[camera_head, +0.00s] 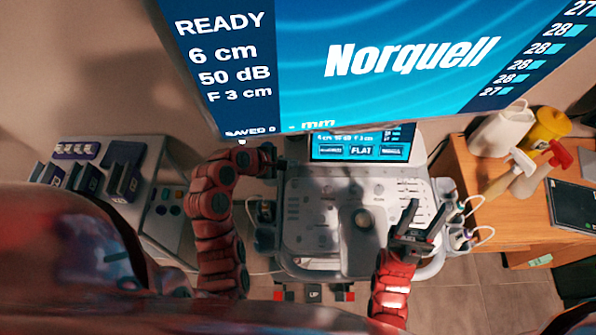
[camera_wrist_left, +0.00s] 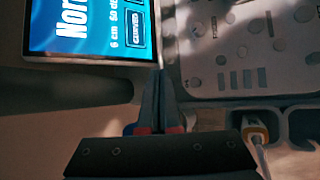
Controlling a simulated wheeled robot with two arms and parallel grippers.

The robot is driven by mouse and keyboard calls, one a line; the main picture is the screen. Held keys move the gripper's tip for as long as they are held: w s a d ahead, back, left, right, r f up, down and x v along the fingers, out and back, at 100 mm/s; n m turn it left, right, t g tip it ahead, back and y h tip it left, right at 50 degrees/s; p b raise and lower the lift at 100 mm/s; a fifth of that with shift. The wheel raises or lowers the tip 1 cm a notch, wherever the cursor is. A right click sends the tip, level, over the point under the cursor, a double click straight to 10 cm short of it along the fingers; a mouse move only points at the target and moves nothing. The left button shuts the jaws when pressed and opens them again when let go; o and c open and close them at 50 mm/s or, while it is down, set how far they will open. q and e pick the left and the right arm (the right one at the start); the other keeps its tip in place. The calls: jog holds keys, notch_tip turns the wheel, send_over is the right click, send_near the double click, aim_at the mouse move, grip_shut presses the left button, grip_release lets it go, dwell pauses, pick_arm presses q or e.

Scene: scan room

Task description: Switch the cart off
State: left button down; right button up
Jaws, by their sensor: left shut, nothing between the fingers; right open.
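The cart is an ultrasound machine with a large lit monitor (camera_head: 400,60) reading "READY" and "Norquell". Below it are a small lit touchscreen (camera_head: 362,148) and a pale control panel (camera_head: 325,215) with keys and knobs. My left gripper (camera_head: 281,164) is shut and empty by the panel's far left corner. In the left wrist view its fingertips (camera_wrist_left: 161,72) appear between the touchscreen (camera_wrist_left: 90,28) and the panel (camera_wrist_left: 245,50); I cannot tell whether they touch anything. My right gripper (camera_head: 424,216) is open and empty over the panel's right side. I cannot make out a power switch.
Probes with cables (camera_head: 468,215) hang at the cart's right side, and a holder with a cable (camera_wrist_left: 256,133) is near my left gripper. A wooden desk (camera_head: 485,190) with bottles stands right. A grey unit (camera_head: 165,215) stands left. Pedals (camera_head: 313,293) are on the floor.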

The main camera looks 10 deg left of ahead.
pick_arm(q)
jog(key=shift+s, duration=0.3)
jog(key=b, duration=0.6)
send_over(295, 185)
jog(key=a, duration=0.1)
jog(key=f, duration=0.7)
jog(key=shift+s, duration=0.25)
jog(key=shift+f+b, duration=0.3)
jog(key=shift+f, duration=0.5)
jog(key=shift+f, duration=0.2)
jog(key=shift+f, duration=0.25)
